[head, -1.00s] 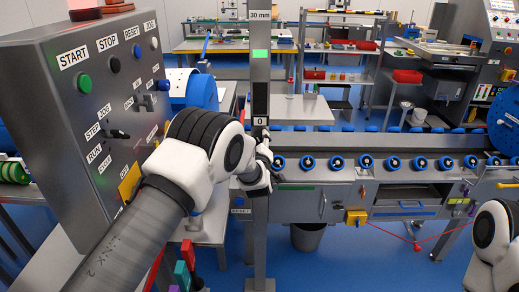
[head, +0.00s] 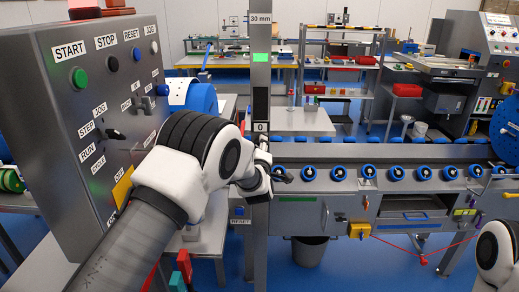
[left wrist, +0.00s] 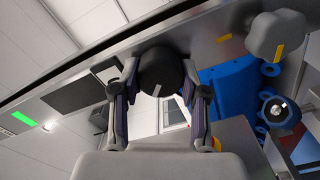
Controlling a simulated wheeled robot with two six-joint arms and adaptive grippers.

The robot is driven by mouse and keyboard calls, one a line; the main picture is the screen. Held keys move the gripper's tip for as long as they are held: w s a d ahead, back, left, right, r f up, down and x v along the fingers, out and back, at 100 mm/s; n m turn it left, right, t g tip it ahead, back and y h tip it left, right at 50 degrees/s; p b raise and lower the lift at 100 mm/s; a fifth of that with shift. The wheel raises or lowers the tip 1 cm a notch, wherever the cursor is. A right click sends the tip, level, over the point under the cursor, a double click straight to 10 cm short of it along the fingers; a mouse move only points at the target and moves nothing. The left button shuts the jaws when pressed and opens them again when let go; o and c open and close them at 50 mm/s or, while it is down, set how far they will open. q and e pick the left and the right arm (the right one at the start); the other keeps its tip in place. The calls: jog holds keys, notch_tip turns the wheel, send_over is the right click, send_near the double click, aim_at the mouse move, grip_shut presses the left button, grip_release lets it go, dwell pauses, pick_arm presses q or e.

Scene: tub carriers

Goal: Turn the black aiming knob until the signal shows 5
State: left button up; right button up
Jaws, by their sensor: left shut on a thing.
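The black knob (left wrist: 160,72) shows as a dark rounded shape between the two fingers of my left gripper (left wrist: 160,92) in the left wrist view. The fingers touch its sides, and it hides what lies behind it. In the head view my left gripper (head: 279,174) is at the grey post (head: 260,200), and the knob cannot be made out there. On the post, a green lit patch (head: 262,57) sits above a black window (head: 260,103), between the labels "30 mm" and "0". The lit patch also shows in the left wrist view (left wrist: 23,118). I see no readable signal number. My right gripper is out of view.
A grey control panel (head: 95,75) with buttons and switches stands close on the left. A conveyor (head: 400,155) with several blue-rimmed rollers runs to the right behind the post. A grey lobed knob (left wrist: 278,37) is near the left gripper in the wrist view.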

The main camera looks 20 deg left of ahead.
pick_arm(q)
jog(key=o, duration=1.1)
jog(key=shift+o, duration=0.2)
jog(key=v, duration=1.2)
